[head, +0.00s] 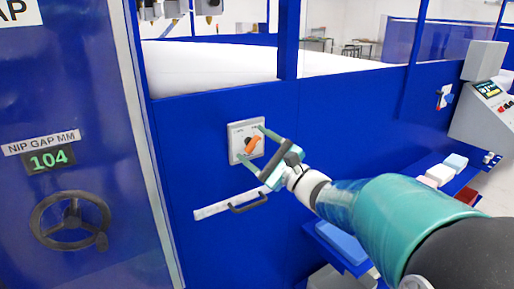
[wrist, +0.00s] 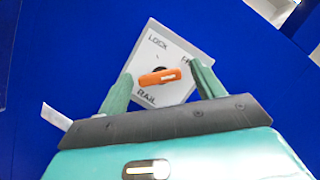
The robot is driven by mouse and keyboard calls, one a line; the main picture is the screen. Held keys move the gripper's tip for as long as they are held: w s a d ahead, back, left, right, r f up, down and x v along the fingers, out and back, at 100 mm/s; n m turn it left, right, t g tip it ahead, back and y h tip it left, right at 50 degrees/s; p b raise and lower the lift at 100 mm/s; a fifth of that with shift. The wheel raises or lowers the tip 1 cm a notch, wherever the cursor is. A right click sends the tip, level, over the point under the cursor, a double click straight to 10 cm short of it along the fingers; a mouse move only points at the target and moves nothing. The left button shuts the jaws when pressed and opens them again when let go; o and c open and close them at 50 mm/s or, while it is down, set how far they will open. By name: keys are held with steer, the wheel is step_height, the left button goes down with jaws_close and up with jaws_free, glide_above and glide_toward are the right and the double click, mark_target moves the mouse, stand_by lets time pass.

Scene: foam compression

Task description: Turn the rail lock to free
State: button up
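The rail lock is an orange knob (head: 253,145) on a light grey square plate (head: 236,131) fixed to the blue panel. In the wrist view the orange knob (wrist: 160,76) lies nearly level across the plate (wrist: 165,42). The plate reads LOCK at upper left, RAIL at the bottom, and a word starting with F at right, partly hidden by a finger. Which word the knob points to I cannot tell.
A drawer-like handle (head: 248,201) and a pale label strip sit below the plate. A handwheel (head: 72,222) and a gap display (head: 48,159) reading 104 are at left. A shelf with foam blocks (head: 440,174) and a control console (head: 487,110) are at right.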

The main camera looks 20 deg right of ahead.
steer(key=v, duration=1.4)
steer(key=shift+a, duration=0.1)
steer(key=s+a+f+n+g, duration=0.4)
steer(key=s+a+n+g, duration=0.1)
steer(key=a+g, duration=0.15)
steer(key=s+a+f+n+g, duration=0.3)
steer(key=s+a+n+g, duration=0.15)
steer(key=a, duration=0.25)
steer(key=s+f+n+g+h, duration=0.3)
steer(key=s+f+n+h, duration=0.2)
steer(key=d+r+n+t+h, duration=0.1)
steer(key=d+n+t+h, duration=0.1)
steer(key=d+n+h, duration=0.3)
steer(key=shift+s+d+r+h, duration=0.2)
steer(key=shift+s+d+h, duration=0.25)
steer(key=shift+h, duration=0.45)
